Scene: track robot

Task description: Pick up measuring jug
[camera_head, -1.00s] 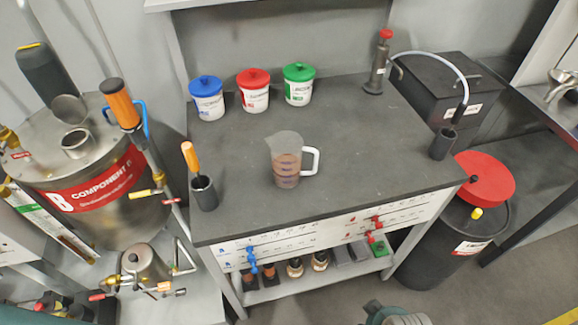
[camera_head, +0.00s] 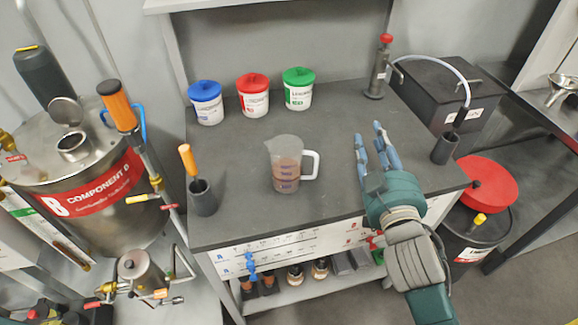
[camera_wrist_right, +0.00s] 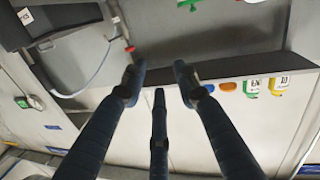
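The measuring jug (camera_head: 286,165) stands upright on the dark bench top (camera_head: 240,215), near its middle. It is clear, holds a brownish liquid and has a white handle on its right side. My right gripper (camera_head: 376,145) is over the right part of the bench, to the right of the jug and apart from it. Its blue fingers are spread and empty. In the right wrist view the fingers of my right gripper (camera_wrist_right: 158,85) are apart with nothing between them, and I cannot make out the jug there. My left gripper is not in view.
Blue-lidded (camera_head: 206,102), red-lidded (camera_head: 253,97) and green-lidded (camera_head: 299,90) tubs stand at the back. A dark cup with an orange-handled tool (camera_head: 203,197) is at the left front. A red-topped dispenser (camera_head: 378,70) and a dark cup (camera_head: 445,147) stand on the right.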

